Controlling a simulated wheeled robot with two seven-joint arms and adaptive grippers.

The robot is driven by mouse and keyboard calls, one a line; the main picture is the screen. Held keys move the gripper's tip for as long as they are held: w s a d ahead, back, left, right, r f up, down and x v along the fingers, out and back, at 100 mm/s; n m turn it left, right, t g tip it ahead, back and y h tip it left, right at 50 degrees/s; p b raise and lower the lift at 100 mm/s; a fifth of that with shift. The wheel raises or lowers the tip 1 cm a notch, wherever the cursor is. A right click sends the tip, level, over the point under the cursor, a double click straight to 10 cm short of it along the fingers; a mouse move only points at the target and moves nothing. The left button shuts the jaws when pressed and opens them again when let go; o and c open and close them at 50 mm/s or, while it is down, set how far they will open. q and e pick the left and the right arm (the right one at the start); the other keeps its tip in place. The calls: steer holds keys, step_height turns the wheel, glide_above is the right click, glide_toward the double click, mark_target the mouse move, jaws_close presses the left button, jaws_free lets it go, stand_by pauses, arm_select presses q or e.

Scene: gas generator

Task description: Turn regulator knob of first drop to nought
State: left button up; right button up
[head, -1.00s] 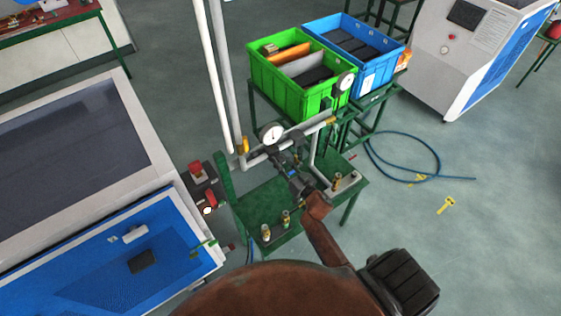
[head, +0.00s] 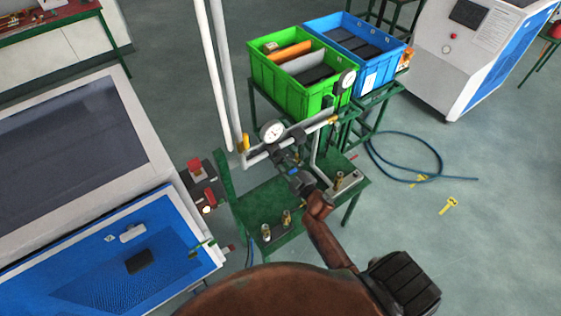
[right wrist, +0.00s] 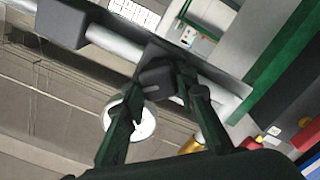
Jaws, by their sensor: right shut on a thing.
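My right gripper (head: 293,174) reaches the pipework above the green stand, beside a white round pressure gauge (head: 272,132). In the right wrist view its two fingers (right wrist: 160,100) are closed around a dark grey block-like knob (right wrist: 158,80) on the regulator. The white gauge dial (right wrist: 143,122) shows partly behind one finger there. In the head view the gripper largely hides the knob. A second gauge (head: 347,81) stands on the pipe farther right. The knob's setting cannot be read. My left gripper is out of view.
The green stand (head: 262,206) carries brass fittings (head: 286,218). Green (head: 290,100) and blue (head: 389,77) crates stand behind it. A blue machine (head: 110,240) is close on the left. A blue hose (head: 438,160) lies on open floor at right.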

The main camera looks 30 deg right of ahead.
steer(key=n, duration=0.2)
steer(key=n+b, duration=0.2)
steer(key=n, duration=0.1)
steer(key=shift+f+n, duration=0.25)
steer(key=shift+n, duration=0.05)
steer(key=shift+a+n+b, duration=0.1)
steer(key=shift+n+b, duration=1.05)
steer(key=shift+n, duration=0.75)
steer(key=o, duration=1.2)
steer(key=shift+c, duration=0.2)
steer(key=shift+r, duration=0.1)
steer(key=shift+s, duration=0.1)
steer(key=s+d, duration=0.1)
steer(key=s, duration=1)
steer(key=shift+s, duration=0.4)
steer(key=shift+d, duration=0.1)
